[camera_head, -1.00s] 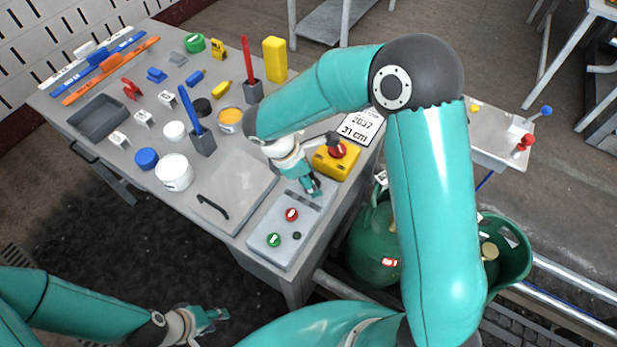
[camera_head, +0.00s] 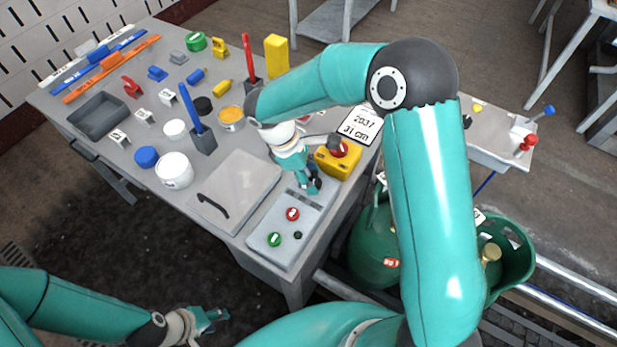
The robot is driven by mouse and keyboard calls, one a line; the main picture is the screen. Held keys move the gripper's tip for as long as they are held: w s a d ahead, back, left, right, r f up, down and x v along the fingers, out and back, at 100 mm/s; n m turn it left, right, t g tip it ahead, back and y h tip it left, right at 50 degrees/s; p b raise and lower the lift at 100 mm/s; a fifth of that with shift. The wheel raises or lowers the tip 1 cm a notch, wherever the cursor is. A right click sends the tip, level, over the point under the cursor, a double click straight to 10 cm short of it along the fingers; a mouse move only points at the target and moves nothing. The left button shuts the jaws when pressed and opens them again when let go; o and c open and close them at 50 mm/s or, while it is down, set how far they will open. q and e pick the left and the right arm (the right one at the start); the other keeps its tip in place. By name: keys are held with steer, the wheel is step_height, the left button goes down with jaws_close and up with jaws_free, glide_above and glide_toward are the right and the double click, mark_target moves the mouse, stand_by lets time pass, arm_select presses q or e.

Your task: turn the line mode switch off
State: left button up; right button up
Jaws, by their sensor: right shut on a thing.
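The grey control panel (camera_head: 268,250) lies at the table's front right corner. It carries a red button (camera_head: 292,214), a green button (camera_head: 274,239) and a small black knob (camera_head: 298,235). My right gripper (camera_head: 312,186) reaches down to the far end of this panel, with its fingers shut on a small dark part there. I take this part for the line mode switch; the fingers hide most of it, and its setting cannot be read. My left gripper (camera_head: 216,317) is empty and looks open, low in front of the table.
A yellow box (camera_head: 337,161) with a red button stands close beside my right gripper. A grey hatch plate (camera_head: 237,190) with a black handle lies left of the panel. Pots, tools and blocks fill the table's left and back. Green gas cylinders (camera_head: 373,240) stand right of the table.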

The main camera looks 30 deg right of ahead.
steer(key=m, duration=0.2)
steer(key=m+g+y, duration=0.1)
steer(key=m, duration=0.1)
steer(key=shift+s+d+f+m+g+b, duration=0.15)
steer(key=shift+f+m+g+b, duration=0.05)
steer(key=shift+m+g+b, duration=0.1)
stand_by(0.5)
steer(key=o, duration=1.2)
steer(key=shift+r, duration=0.1)
steer(key=shift+c, duration=0.2)
steer(key=shift+r, duration=0.1)
steer(key=shift+w+r, duration=0.25)
steer(key=v, duration=1.1)
